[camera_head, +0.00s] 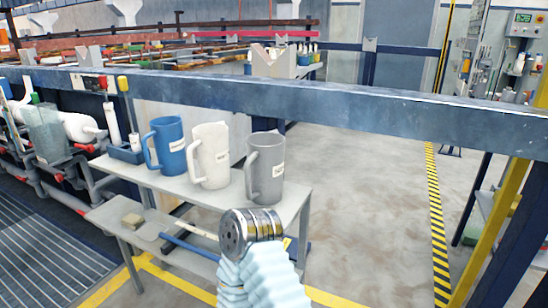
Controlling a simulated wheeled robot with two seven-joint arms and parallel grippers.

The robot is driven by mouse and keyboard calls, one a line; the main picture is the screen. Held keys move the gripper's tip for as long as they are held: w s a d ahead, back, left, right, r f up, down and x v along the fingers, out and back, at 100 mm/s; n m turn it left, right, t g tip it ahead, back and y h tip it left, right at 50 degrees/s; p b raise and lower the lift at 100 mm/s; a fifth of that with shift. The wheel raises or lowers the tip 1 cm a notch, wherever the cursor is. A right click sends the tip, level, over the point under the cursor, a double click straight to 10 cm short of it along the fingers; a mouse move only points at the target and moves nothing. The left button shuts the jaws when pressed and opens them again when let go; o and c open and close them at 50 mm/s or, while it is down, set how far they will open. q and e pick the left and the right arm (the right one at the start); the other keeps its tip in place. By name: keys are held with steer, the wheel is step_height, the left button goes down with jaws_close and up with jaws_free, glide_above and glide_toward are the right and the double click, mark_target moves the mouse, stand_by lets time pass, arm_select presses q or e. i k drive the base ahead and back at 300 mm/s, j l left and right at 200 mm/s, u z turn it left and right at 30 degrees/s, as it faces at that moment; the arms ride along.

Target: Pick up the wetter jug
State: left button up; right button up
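Three handled jugs stand upright in a row on a grey bench (225,198): a blue jug (168,138), a white jug (211,147) and a grey jug (268,180). Each has its handle toward the left and a small label too small to read, so I cannot tell which one is the wetter jug. A pale blue sleeved part of my arm with a metal joint rises from the bottom middle, in front of the bench and apart from the jugs. No gripper fingers show, and neither gripper is in view.
Pipes (80,128) and grating (45,260) lie left. A yellow post (500,210) stands right; open floor (375,200) lies between.

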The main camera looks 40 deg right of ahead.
mark_target(211, 144)
steer(key=z, duration=1.05)
